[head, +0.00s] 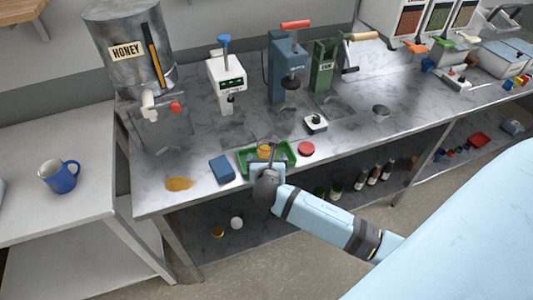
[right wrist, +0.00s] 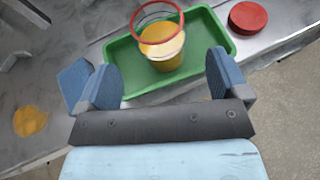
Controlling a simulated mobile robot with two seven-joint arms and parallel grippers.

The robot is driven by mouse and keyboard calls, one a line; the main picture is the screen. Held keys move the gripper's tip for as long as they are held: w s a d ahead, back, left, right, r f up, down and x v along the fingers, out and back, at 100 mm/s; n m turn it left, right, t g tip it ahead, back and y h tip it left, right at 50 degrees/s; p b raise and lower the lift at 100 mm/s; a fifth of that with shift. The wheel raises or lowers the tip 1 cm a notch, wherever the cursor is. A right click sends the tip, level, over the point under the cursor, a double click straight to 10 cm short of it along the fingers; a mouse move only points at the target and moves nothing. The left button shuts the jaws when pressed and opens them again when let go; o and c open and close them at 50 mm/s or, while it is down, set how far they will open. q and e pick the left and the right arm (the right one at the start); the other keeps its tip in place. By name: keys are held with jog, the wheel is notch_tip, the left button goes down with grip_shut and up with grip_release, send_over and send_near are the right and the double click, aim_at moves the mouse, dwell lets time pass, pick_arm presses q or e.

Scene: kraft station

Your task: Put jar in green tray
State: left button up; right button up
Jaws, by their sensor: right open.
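The jar (right wrist: 163,50) is clear with a red rim and amber honey in its lower part. It stands inside the green tray (right wrist: 122,58), close to upright. In the head view the jar (head: 264,152) is partly hidden by my gripper, and the tray (head: 243,159) lies near the bench's front edge. My right gripper (right wrist: 164,76) is open, with its blue fingers apart on either side of the jar's near side and nothing held between them. It also shows in the head view (head: 268,165) over the tray. My left gripper is not in view.
A red lid (head: 306,148) lies right of the tray and a blue sponge (head: 222,168) lies left of it. A honey spill (head: 178,183) is further left, below the honey tank (head: 128,45). Presses and a white device (head: 226,82) stand behind.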

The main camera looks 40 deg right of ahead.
jog(key=s+a+f+m+y, duration=0.3)
jog(key=s+a+m, duration=0.1)
jog(key=s+m, duration=0.3)
jog(key=s+a+f+m+y, duration=0.3)
jog(key=s+m, duration=0.4)
jog(key=m, duration=0.3)
jog(key=s+a+f+m+y, duration=0.3)
jog(key=s+a+m, duration=0.3)
jog(key=m, duration=0.3)
jog(key=shift+s+f+y, duration=0.3)
jog(key=shift+s+y, duration=0.45)
jog(key=shift+y, duration=0.05)
